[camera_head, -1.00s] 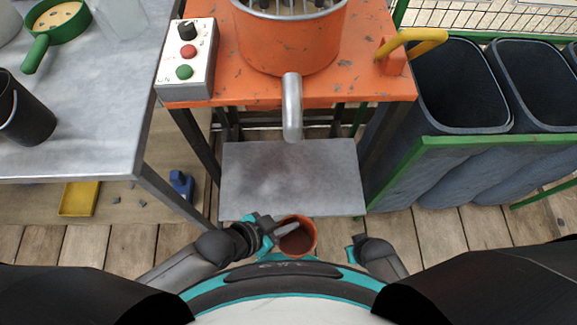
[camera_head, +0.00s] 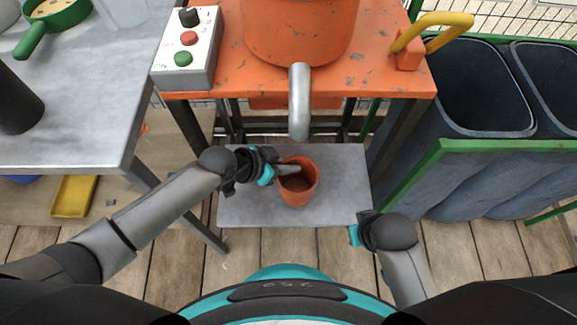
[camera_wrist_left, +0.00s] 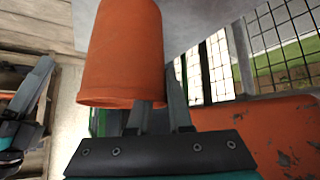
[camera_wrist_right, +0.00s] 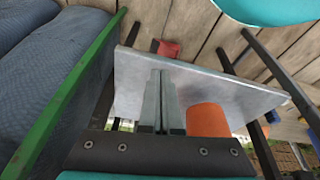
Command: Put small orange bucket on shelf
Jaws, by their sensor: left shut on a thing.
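The small orange bucket (camera_head: 299,192) is upright, its open top toward the head camera, over the middle of the grey shelf (camera_head: 245,207) below the orange table. My left gripper (camera_head: 287,171) is shut on the bucket's rim at its left side. The bucket fills the upper left of the left wrist view (camera_wrist_left: 122,50), upside down there, with its base cut off. I cannot tell whether its base touches the shelf. My right gripper (camera_head: 356,236) is empty at the shelf's front right corner. Its fingers are together in the right wrist view (camera_wrist_right: 161,85), which also shows the bucket (camera_wrist_right: 207,120).
The orange table (camera_head: 385,80) stands over the shelf, with a large orange pot (camera_head: 298,30) whose spout hangs over its front edge. A control box (camera_head: 187,50) sits on it. A grey table (camera_head: 85,120) is at left, dark bins (camera_head: 480,90) at right.

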